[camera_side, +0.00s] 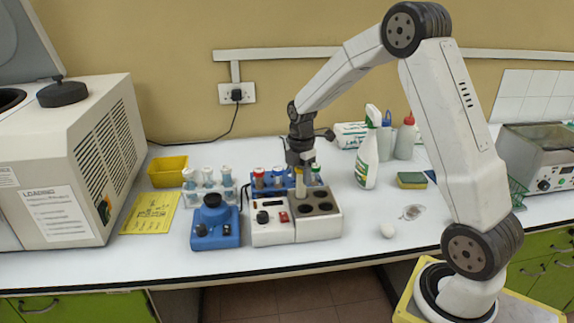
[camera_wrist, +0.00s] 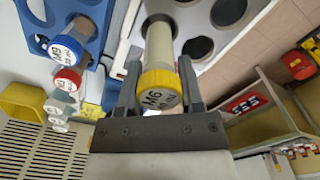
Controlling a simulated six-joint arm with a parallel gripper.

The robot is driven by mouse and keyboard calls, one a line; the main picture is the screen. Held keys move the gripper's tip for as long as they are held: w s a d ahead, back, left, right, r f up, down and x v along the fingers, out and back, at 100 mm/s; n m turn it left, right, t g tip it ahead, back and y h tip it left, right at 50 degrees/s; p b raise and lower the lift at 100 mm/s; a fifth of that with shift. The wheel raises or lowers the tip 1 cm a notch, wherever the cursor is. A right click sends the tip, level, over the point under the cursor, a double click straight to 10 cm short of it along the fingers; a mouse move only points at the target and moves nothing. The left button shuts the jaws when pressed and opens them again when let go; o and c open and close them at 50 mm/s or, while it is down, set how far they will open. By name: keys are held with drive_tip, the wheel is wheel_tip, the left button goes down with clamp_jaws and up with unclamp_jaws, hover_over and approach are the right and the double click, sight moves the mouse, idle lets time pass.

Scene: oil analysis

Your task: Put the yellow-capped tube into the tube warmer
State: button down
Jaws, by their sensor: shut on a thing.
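The yellow-capped tube (camera_wrist: 160,82) is between the two fingers of my gripper (camera_wrist: 158,90), which is shut on it. Its cap faces the wrist camera and bears a label. In the side view the tube (camera_side: 299,182) hangs upright below my gripper (camera_side: 300,166), at the back of the tube warmer (camera_side: 273,234).
A blue rack (camera_side: 245,190) with capped tubes stands just behind the warmer. A white rack of tubes (camera_side: 208,181) and a blue device (camera_side: 214,228) are to the left. A spray bottle (camera_side: 367,155) and sponge (camera_side: 411,180) are to the right. The bench front is mostly clear.

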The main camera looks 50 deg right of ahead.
drive_tip(key=shift+f, duration=1.4)
drive_tip(key=shift+c, duration=0.7)
unclamp_jaws()
drive_tip(key=shift+r, duration=0.1)
drive_tip(key=shift+r, duration=3.8)
